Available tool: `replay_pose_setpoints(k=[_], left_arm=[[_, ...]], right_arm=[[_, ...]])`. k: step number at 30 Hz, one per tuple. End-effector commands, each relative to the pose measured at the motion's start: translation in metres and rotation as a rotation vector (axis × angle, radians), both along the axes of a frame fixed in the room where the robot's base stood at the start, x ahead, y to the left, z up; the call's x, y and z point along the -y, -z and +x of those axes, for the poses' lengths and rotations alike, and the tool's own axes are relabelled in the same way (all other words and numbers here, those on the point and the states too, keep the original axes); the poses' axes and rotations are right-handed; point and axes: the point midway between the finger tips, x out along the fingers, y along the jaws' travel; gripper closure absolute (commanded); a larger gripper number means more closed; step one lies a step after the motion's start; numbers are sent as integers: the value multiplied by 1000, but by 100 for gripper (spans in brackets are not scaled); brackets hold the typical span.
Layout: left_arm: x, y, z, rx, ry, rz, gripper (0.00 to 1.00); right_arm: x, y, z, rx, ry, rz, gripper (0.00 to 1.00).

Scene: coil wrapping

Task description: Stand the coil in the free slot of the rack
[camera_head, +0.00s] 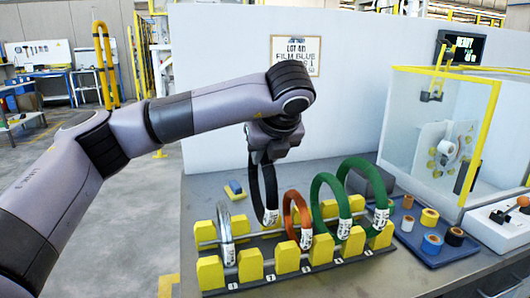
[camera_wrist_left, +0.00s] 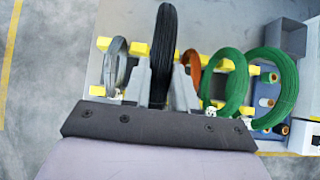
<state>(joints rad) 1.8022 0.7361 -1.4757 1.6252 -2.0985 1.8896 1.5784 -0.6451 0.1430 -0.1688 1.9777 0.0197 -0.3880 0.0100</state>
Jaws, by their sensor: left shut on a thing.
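My left gripper (camera_head: 268,152) is shut on the black coil (camera_head: 271,190), which hangs upright below it with a white label at its lower end. In the left wrist view the black coil (camera_wrist_left: 163,50) stands between the two grey fingers (camera_wrist_left: 160,82). The rack (camera_head: 210,272) has yellow blocks along rails. It holds a silver coil (camera_head: 226,237) at the left, then an orange coil (camera_head: 287,214) and two green coils (camera_head: 314,205) to the right. The black coil is over the gap between the silver and orange coils. Its bottom appears above the rack's base. My right gripper is out of view.
A blue tray (camera_head: 452,256) with several small rolls lies right of the rack. A grey bin (camera_head: 372,180) stands behind the green coils. A yellow-and-blue block (camera_head: 236,190) lies behind the rack. A glass-walled machine (camera_head: 430,140) stands at the back right.

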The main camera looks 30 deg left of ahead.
Motion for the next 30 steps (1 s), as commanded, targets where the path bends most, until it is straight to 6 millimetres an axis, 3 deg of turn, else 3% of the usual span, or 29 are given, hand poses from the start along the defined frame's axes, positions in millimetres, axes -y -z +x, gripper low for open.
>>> replay_pose_setpoints(k=[12, 30], left_arm=[[0, 0, 0, 13, -1, 6, 100], [0, 51, 0, 11, 0, 6, 100]], right_arm=[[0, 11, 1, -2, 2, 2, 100], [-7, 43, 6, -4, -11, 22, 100]])
